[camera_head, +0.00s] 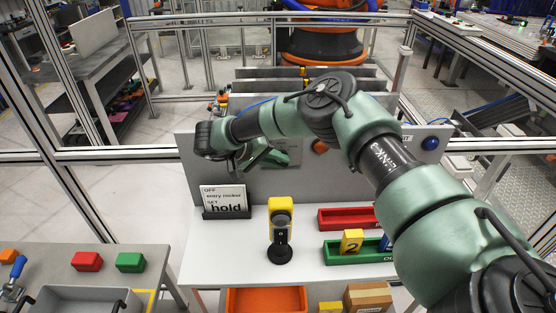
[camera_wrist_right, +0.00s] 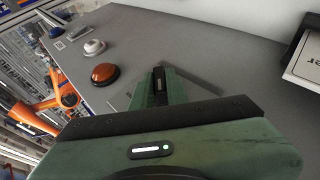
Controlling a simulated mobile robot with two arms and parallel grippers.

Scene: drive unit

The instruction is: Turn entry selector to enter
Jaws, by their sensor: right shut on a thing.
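My right gripper (camera_head: 262,160) reaches in from the right to the upright grey panel (camera_head: 345,190), left of the orange button (camera_head: 320,147). In the right wrist view my right gripper (camera_wrist_right: 160,92) has its fingers close together against the panel, shut on the entry selector. The selector itself is almost wholly hidden by the fingers, so I cannot tell which way it points. A card (camera_head: 224,198) in a black holder stands below; I read "OFF" and a large "hold" on it. My left gripper is not in view.
A blue button (camera_head: 430,144) is at the panel's right. A yellow and black device (camera_head: 281,220) stands on the white table, beside a red tray (camera_head: 345,219) and a green tray (camera_head: 340,256). The orange button (camera_wrist_right: 104,74) sits close to my fingers.

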